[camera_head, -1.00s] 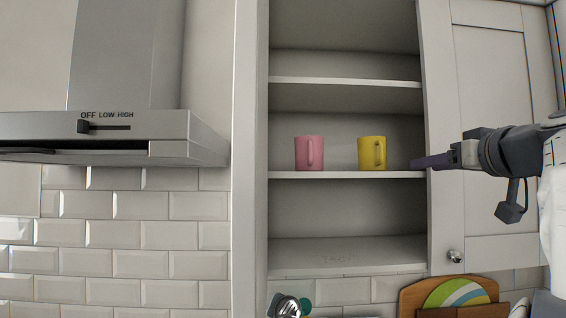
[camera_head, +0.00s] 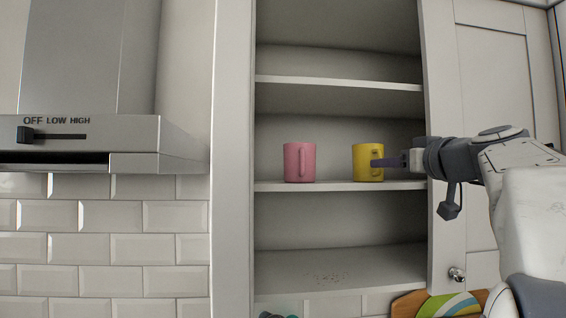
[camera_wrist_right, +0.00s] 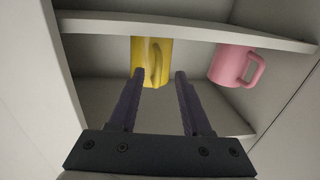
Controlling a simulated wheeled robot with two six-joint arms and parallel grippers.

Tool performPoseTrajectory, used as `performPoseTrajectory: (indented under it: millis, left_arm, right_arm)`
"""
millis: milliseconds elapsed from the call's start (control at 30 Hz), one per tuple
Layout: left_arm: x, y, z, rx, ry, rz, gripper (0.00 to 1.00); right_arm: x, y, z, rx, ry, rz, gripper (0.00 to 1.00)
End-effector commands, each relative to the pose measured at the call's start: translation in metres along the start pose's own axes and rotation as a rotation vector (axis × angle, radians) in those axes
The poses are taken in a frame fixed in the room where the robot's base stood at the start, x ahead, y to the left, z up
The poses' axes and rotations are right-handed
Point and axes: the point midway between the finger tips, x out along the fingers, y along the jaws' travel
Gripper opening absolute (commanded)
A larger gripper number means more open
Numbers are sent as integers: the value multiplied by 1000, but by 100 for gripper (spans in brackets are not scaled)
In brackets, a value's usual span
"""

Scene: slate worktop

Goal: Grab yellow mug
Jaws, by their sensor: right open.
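The yellow mug (camera_head: 366,163) stands upright on the middle shelf of the open cupboard, its handle toward the right front. My right gripper (camera_head: 378,162) reaches in from the right, and its fingertips overlap the mug's handle side in the head view. In the right wrist view, my right gripper (camera_wrist_right: 158,74) is open with nothing between its fingers, and the yellow mug (camera_wrist_right: 146,62) shows just beyond the fingertips, its handle facing the gap. I cannot tell whether a finger touches it. My left gripper is in neither view.
A pink mug (camera_head: 299,162) stands on the same shelf to the left; it also shows in the right wrist view (camera_wrist_right: 232,66). The shelf board (camera_head: 335,186) and the one above (camera_head: 335,82) bound the space. The cupboard door (camera_head: 492,110) is right. A range hood (camera_head: 110,142) is left.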

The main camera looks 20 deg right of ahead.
Motion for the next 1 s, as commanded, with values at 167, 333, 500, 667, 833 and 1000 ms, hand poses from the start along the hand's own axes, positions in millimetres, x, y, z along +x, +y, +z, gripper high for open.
performPoseTrajectory:
  millis: [167, 333, 500, 667, 833, 1000]
  left_arm:
    - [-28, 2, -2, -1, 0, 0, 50]
    - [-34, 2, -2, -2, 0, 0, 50]
    - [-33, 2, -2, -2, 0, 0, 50]
    - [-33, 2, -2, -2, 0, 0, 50]
    - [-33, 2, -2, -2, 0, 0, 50]
    - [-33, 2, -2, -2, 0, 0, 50]
  right_arm:
    - [23, 2, -10, 4, -3, -1, 48]
    - [40, 3, -6, 2, -1, 1, 48]
    - [41, 4, -4, 1, 0, 5, 48]
    - [41, 4, -4, 1, 0, 5, 18]
    - [40, 4, -4, 1, 0, 5, 0]
    - [40, 4, -4, 0, 0, 5, 0]
